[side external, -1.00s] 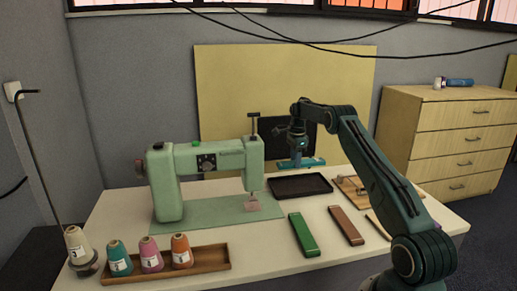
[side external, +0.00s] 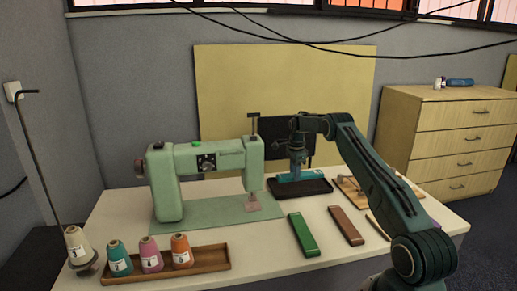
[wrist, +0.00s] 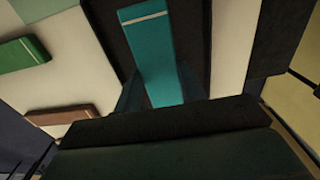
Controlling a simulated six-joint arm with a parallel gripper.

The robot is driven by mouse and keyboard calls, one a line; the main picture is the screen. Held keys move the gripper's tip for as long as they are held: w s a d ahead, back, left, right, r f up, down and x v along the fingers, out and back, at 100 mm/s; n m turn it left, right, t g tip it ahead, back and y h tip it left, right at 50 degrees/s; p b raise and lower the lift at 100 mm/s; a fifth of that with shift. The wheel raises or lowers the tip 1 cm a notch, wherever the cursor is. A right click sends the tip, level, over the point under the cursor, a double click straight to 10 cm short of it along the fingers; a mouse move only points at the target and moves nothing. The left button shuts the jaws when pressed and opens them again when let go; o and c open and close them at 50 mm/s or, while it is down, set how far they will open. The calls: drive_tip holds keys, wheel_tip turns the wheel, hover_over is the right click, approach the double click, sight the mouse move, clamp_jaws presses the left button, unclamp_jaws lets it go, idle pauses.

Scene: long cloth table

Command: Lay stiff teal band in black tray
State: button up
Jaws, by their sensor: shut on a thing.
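The teal band (side external: 302,176) is a flat, stiff strip, held level at the black tray (side external: 322,190). In the side view it lies over the tray's floor, within or just above the rim; I cannot tell if it touches the bottom. In the wrist view the band (wrist: 153,50) runs away from my gripper over the dark tray (wrist: 110,40). My gripper (side external: 298,171) points down and is shut on the band. The fingers partly hide in the wrist view, dark on both sides of the band.
A green band (side external: 303,234) and a brown band (side external: 346,225) lie in front of the tray. A pale green sewing machine (side external: 210,170) stands to the left. A wooden board with small parts (side external: 350,187) lies right of the tray. Thread cones (side external: 120,258) stand front left.

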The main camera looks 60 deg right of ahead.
drive_tip(key=shift+f, duration=1.85)
drive_tip(key=o, duration=1.1)
drive_tip(key=shift+o, duration=0.2)
wheel_tip(320, 180, up, 14)
drive_tip(key=shift+f, duration=0.15)
drive_tip(key=shift+a, duration=0.1)
